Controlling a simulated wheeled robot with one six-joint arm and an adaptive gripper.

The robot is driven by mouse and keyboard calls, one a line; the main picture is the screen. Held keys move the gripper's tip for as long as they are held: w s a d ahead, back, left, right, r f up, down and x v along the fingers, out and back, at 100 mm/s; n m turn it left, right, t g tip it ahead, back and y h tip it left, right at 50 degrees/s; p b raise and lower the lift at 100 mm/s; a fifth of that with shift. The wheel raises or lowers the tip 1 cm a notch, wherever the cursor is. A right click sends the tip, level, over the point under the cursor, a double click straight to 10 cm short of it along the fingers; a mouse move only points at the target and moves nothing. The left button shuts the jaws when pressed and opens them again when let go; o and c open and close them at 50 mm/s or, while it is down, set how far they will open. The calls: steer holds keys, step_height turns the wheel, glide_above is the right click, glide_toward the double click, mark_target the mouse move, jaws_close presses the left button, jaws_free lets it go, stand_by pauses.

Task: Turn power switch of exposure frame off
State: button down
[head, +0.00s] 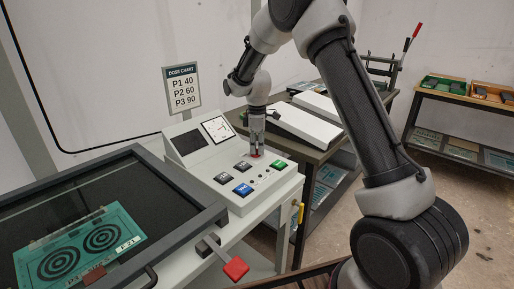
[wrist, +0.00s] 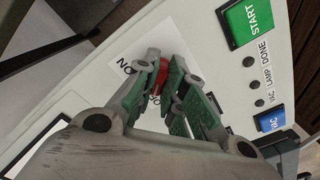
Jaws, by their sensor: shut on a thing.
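The exposure frame's console (head: 205,190) is a white sloped panel with several buttons, a dark screen and a dial meter. My gripper (head: 257,150) points down at the upper right part of this panel. In the wrist view my gripper (wrist: 163,80) has its fingers closed around a red switch knob (wrist: 153,54), which sits on a white label plate. Only a bit of red shows under the fingertips in the head view.
A green START button (wrist: 248,20) and blue VAC button (wrist: 270,121) lie near my fingers. The dark-framed exposure bed (head: 170,200) with a teal sheet (head: 80,245) is at left, with a red-tipped handle (head: 235,268). A bench with white equipment (head: 300,122) stands behind.

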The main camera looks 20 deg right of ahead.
steer(key=shift+n, duration=0.5)
steer(key=shift+w, duration=0.1)
steer(key=c, duration=1.5)
jaws_free()
step_height(320, 180, up, 12)
